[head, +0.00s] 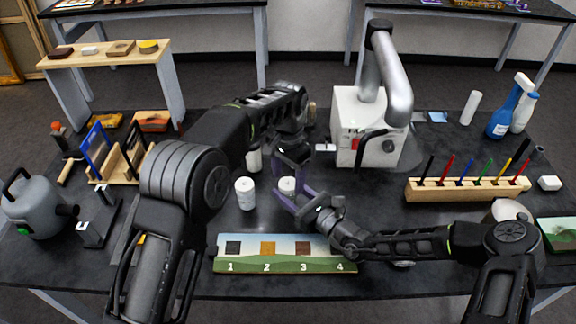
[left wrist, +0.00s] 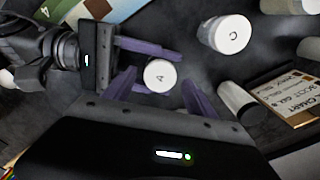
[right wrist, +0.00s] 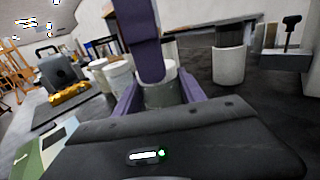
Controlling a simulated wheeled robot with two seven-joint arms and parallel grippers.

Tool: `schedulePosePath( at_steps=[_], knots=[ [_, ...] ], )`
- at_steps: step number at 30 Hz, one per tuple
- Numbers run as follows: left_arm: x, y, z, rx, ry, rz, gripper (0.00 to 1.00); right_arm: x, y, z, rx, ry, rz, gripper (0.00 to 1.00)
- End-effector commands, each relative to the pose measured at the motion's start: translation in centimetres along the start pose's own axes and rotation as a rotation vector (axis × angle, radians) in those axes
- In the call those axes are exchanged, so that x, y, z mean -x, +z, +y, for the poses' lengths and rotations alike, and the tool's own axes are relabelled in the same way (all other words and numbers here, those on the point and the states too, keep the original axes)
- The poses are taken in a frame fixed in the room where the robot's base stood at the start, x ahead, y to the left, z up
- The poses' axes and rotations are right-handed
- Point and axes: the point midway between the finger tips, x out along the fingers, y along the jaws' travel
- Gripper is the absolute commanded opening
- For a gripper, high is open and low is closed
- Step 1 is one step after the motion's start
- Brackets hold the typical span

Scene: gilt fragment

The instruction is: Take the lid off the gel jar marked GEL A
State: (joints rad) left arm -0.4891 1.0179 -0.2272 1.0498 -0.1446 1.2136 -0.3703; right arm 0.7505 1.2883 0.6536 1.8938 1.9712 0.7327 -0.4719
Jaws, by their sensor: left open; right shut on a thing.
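The small white jar marked A (left wrist: 160,76) stands on the dark table; in the head view it (head: 287,185) is partly covered by my grippers. Its white lid faces up with the letter A. My right gripper (right wrist: 160,95) is shut on the jar's body from the side. My left gripper (left wrist: 158,98) is open above the jar, its purple fingers on either side of the lid. In the right wrist view, a left finger hangs down in front of the jar (right wrist: 163,97). I cannot tell whether the left fingers touch the lid.
A jar marked C (left wrist: 232,35) stands close by, left of jar A in the head view (head: 245,193). A numbered sample board (head: 285,262) lies in front. A white machine (head: 350,112) stands behind and a pen rack (head: 465,190) to the right.

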Motion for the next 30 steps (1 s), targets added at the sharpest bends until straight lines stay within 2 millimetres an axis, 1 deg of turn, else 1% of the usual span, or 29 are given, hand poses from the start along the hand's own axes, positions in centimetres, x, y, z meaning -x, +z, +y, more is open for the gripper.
schedulePosePath(
  at_steps=[1, 4, 13, 30],
  knots=[
    [-0.50, 0.06, 0.00, 0.000, 0.001, -0.002, 0.65, -0.01, 0.05, 0.00, 0.000, 0.000, -0.001, 0.00],
    [-1.08, 0.03, -0.01, 0.000, 0.000, 0.000, 0.65, -0.01, 0.05, -0.01, 0.000, 0.000, -0.001, 0.00],
    [-1.24, 0.03, -0.02, 0.000, 0.000, 0.000, 0.64, -0.01, 0.04, -0.01, 0.000, 0.000, -0.001, 0.00],
    [-1.20, 0.02, -0.02, 0.000, 0.000, 0.000, 0.18, -0.01, 0.04, 0.00, 0.000, 0.000, -0.001, 0.00]
  ],
)
